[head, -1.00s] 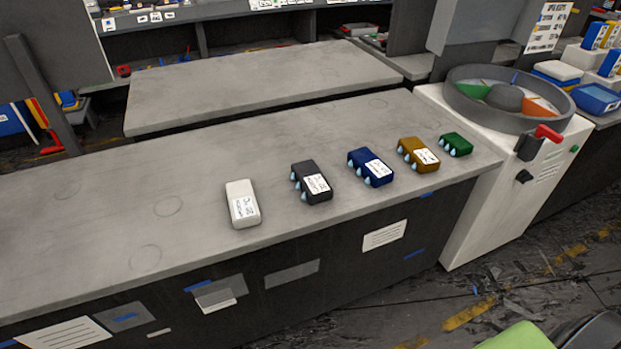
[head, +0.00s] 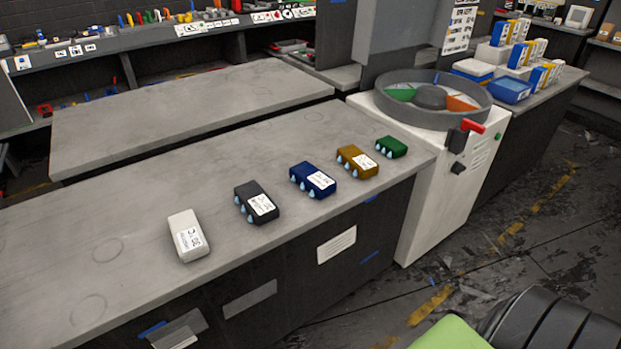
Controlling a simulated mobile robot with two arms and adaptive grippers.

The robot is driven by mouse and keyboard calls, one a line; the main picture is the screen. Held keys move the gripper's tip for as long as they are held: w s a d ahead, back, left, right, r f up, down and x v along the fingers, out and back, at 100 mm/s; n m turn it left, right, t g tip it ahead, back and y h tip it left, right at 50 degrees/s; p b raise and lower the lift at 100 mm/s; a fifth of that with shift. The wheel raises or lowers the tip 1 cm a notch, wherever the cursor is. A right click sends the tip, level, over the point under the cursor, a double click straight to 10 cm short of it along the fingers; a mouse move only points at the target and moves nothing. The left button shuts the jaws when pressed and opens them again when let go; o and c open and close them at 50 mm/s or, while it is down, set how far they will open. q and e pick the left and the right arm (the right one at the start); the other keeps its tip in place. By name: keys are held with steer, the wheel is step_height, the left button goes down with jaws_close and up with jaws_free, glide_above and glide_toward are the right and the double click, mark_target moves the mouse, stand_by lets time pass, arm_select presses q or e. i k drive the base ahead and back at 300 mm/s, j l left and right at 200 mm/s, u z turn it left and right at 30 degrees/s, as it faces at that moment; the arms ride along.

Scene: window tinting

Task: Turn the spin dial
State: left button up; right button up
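A white machine (head: 432,190) stands at the right end of the grey counter. A round grey drum (head: 480,113) with green, white and orange sections inside is on its top. A red-handled lever (head: 474,127) on a black block is at its front corner. Below the lever is a small black knob (head: 458,168), which may be the spin dial; its markings are too small to read. A small green button (head: 498,136) is on the side. Neither of my grippers is in view.
The counter (head: 110,210) holds a white block (head: 187,236) and black, blue, brown and green blocks with drops on their sides. Floor in front of the machine is open. A green and black object (head: 545,330) is at the bottom right. A blue bin (head: 510,90) stands behind the machine.

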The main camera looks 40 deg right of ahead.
mark_target(457, 168)
steer(key=z, duration=1.8)
